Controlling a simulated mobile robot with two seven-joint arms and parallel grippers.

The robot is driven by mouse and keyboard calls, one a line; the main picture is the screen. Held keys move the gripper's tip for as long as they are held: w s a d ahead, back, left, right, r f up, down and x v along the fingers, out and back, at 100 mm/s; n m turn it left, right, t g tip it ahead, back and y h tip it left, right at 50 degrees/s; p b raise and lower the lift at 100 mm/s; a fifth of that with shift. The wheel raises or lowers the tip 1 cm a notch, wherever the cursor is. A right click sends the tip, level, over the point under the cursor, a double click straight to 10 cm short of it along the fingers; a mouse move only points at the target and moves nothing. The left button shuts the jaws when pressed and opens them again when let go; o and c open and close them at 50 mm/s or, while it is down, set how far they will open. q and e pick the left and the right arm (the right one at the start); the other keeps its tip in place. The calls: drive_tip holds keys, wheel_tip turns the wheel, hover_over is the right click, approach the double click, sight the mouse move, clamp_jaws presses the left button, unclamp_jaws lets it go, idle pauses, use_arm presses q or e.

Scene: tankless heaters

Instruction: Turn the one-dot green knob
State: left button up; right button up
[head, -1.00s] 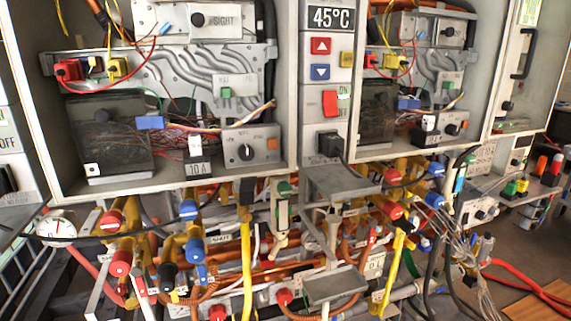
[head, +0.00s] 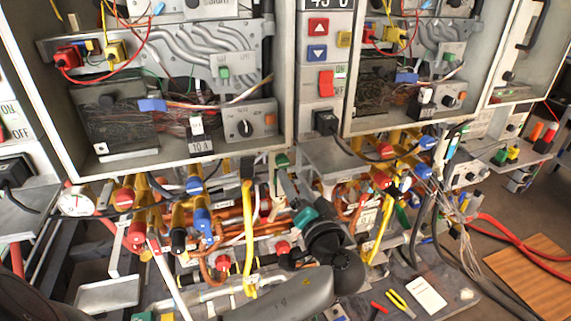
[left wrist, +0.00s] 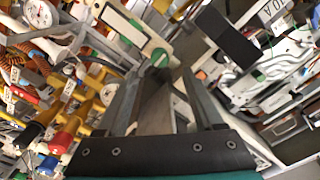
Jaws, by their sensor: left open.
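A small green knob (head: 282,160) sits atop a narrow pale upright fitting just below the left cabinet. It also shows in the left wrist view (left wrist: 160,57), just beyond and between my fingertips; no dot can be made out on it. My left gripper (head: 284,181) points up at it from below, with a teal band behind the fingers. In the left wrist view the gripper (left wrist: 158,79) has its two grey fingers apart, with nothing clearly between them. I cannot tell whether they touch the knob. My right gripper is not in view.
Another green knob (head: 224,72) is on a panel inside the left cabinet. The cabinet's lower edge (head: 190,165) overhangs the fingers. Yellow pipes (head: 248,235), red-handled valves and a grey box (head: 335,160) crowd around. The floor at right holds red cables (head: 510,240).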

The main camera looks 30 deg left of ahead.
sight(283, 165)
use_arm(q)
drive_tip(key=p+x, duration=0.1)
drive_tip(key=x, duration=0.5)
drive_tip(key=shift+w+a, duration=0.25)
clamp_jaws()
idle(0.3)
